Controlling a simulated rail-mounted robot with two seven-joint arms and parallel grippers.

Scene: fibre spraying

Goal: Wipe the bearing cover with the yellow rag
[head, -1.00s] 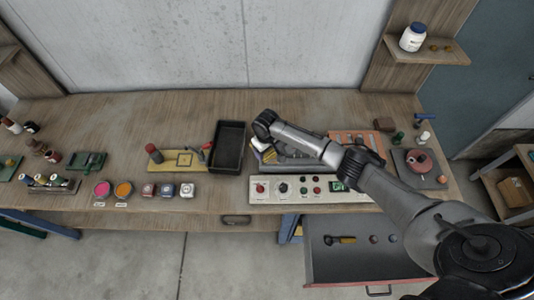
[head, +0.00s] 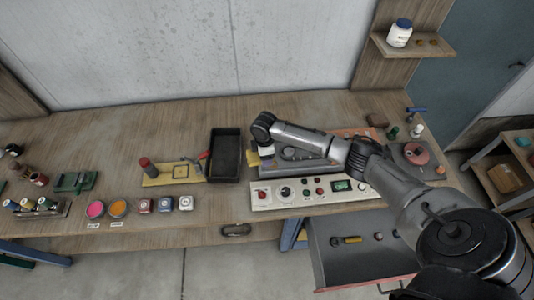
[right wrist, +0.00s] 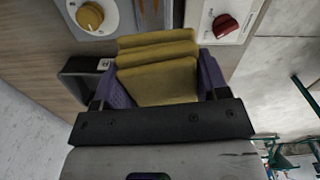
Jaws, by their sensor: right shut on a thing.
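My right gripper (right wrist: 155,90) is shut on the folded yellow rag (right wrist: 156,68), which sits between its purple finger pads. In the head view the right gripper (head: 267,159) is at the left end of a grey machine (head: 305,167), mostly hidden under my arm. The machine carries several round parts, and I cannot tell for certain which is the bearing cover. In the right wrist view a yellow knob (right wrist: 90,16) on a pale round base lies ahead of the rag, apart from it. My left gripper is not in view.
A control panel (head: 315,194) with knobs and buttons lies in front of the machine, above an open drawer (head: 345,262). A black tray (head: 237,131) stands to the left. Paint pots and small bottles stand further left. The bench behind the tray is clear.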

